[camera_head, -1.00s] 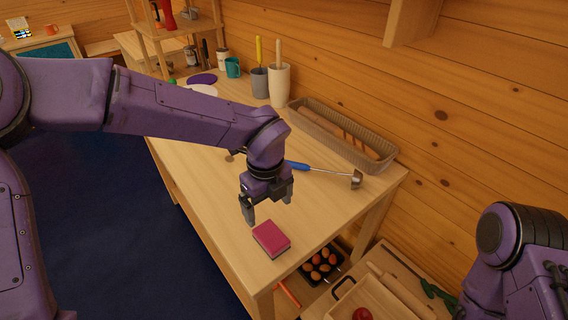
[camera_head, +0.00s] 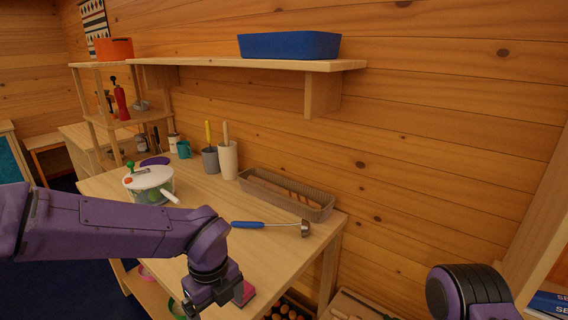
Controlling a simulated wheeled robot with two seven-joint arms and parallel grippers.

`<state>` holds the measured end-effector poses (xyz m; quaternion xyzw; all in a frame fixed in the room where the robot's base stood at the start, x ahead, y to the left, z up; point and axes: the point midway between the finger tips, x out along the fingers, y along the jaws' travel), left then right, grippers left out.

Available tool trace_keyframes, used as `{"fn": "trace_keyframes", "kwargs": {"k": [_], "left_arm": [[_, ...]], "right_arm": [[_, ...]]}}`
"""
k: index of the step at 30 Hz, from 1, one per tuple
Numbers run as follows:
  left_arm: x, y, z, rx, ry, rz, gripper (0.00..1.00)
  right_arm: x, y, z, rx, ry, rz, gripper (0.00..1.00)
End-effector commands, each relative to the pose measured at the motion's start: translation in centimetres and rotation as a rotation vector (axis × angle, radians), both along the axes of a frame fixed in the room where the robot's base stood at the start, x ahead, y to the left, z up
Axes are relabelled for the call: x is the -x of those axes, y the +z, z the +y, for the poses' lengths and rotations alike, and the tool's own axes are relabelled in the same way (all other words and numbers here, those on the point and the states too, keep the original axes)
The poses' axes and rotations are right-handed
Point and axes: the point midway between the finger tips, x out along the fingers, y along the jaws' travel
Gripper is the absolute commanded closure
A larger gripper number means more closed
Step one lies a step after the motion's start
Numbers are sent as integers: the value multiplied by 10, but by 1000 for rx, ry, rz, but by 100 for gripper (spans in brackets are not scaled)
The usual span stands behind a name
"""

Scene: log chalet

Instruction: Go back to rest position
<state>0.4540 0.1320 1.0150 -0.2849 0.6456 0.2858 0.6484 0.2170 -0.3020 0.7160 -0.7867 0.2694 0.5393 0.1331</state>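My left arm reaches in from the left over the wooden table (camera_head: 270,262). My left gripper (camera_head: 208,312) points down at the bottom of the view, and its fingertips are cut off or hard to make out. A pink-red box (camera_head: 247,294) lies on the table just right of the gripper, partly hidden behind it. Only a rounded purple joint of my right arm shows at the bottom right; its gripper is out of view.
A ladle with a blue handle (camera_head: 262,225) lies beside a long basket (camera_head: 287,194). A white-lidded salad spinner (camera_head: 149,184) stands behind my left arm. A wall shelf (camera_head: 230,65) holds a blue tray (camera_head: 289,45).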

Motion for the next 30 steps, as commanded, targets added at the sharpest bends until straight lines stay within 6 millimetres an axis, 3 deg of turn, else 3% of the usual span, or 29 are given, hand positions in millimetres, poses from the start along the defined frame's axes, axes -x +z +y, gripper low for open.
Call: {"fn": "trace_keyframes", "kwargs": {"k": [5, 11, 17, 20, 23, 25, 26, 30], "left_arm": [[-8, -1, 12, -69, -203, -49, 7], [-21, -10, 41, -239, -517, -102, 7], [-29, -42, 85, -512, -971, -63, 7], [-29, -71, 111, -676, -1288, 25, 7], [-17, -118, 134, -841, -1733, 184, 7], [3, -160, 145, -920, -2109, 321, 7], [16, -180, 148, -936, -2274, 377, 7], [105, -264, 151, -845, -2969, 517, 7]], "right_arm": [[0, 0, 0, 0, 0, 0, 40], [0, 0, 0, 1, 0, -1, 40], [0, -2, 0, 0, 0, 0, 40], [0, -4, 0, 0, 0, 0, 40], [0, -8, 0, 0, 0, 0, 40], [0, -12, 0, 0, 0, 0, 40], [0, -13, 0, 0, 0, 0, 40], [0, -21, 0, 0, 0, 0, 40]]}}
